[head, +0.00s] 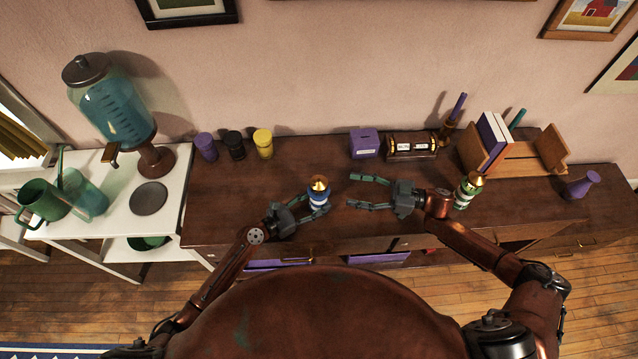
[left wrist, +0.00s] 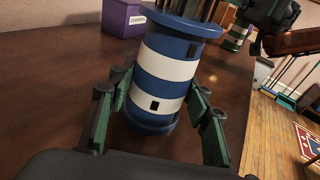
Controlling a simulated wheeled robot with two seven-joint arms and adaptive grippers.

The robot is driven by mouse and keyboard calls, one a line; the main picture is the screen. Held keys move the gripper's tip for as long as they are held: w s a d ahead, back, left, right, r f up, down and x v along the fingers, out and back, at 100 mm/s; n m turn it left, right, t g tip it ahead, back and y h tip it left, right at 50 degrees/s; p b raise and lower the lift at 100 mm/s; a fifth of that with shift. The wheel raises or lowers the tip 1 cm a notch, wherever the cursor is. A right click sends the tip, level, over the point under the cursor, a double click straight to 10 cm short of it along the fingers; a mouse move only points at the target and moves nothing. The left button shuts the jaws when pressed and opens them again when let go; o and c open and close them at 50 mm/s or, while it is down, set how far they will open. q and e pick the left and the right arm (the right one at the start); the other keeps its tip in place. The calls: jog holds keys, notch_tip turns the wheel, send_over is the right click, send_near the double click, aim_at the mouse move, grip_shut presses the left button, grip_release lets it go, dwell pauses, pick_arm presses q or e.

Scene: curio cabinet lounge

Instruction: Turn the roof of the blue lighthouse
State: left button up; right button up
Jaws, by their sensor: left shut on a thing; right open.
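The blue lighthouse (head: 318,199), banded blue and white with a gold roof (head: 319,184), stands upright on the brown cabinet top in the head view. My left gripper (head: 317,207) is shut on its lower body. In the left wrist view the striped body (left wrist: 165,75) fills the middle, with a finger on each side; its roof is cut off by the upper edge. My right gripper (head: 352,190) is open and empty to the right of the lighthouse, its fingers pointing left towards it, apart from it.
A green-banded lighthouse (head: 466,192) with a gold roof stands beside my right forearm. A purple box (head: 364,143), a brass-ended case (head: 412,147) and a wooden book rack (head: 510,158) stand behind. Several cups, including a yellow one (head: 263,143), stand at the back left.

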aim_at(319, 184)
jog(key=x, duration=1.1)
jog(key=shift+w+a, duration=0.15)
jog(key=shift+a, duration=0.25)
jog(key=c, duration=1.2)
